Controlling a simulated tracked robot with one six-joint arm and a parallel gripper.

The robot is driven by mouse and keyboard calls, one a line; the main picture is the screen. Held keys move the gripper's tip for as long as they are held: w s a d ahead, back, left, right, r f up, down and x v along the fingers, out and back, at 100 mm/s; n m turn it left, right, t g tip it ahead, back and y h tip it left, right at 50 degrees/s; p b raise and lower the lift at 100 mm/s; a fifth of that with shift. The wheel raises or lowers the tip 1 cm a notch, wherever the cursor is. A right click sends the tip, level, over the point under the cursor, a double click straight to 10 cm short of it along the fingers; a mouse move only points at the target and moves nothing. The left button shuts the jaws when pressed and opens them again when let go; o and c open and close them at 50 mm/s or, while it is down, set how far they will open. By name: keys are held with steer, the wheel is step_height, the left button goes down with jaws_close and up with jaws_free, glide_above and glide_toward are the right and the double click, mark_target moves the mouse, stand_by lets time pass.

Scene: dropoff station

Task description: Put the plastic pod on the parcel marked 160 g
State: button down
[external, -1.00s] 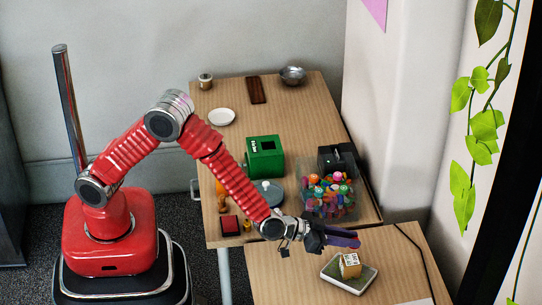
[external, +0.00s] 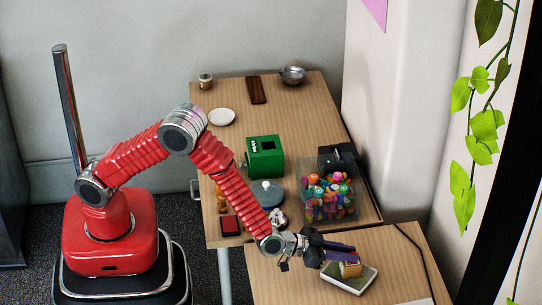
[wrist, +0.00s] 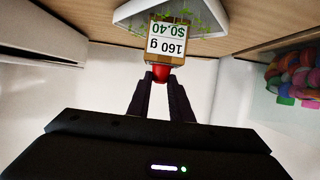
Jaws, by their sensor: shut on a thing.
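My gripper (external: 350,251) is just above the parcel (external: 350,270) in the external view and hides part of its top. In the wrist view, my two dark fingers (wrist: 160,80) are shut on a small red plastic pod (wrist: 160,72). The pod is right at the edge of the parcel, whose white label (wrist: 167,40) reads 160 g and $0.40, upside down in the picture. I cannot tell whether pod and parcel touch. The parcel stands on a shallow white tray (external: 338,283) with a green inside.
A clear bin of colourful pods (external: 329,198) stands on the rear table, with a black device (external: 338,158) behind it. A green box (external: 265,156) and a blue-grey round object (external: 267,194) stand to the left. The front table (external: 285,275) is bare left of the tray.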

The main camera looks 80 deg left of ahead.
steer(key=c, duration=1.6)
jaws_free()
steer(key=shift+s+r, duration=0.1)
steer(key=v, duration=1.2)
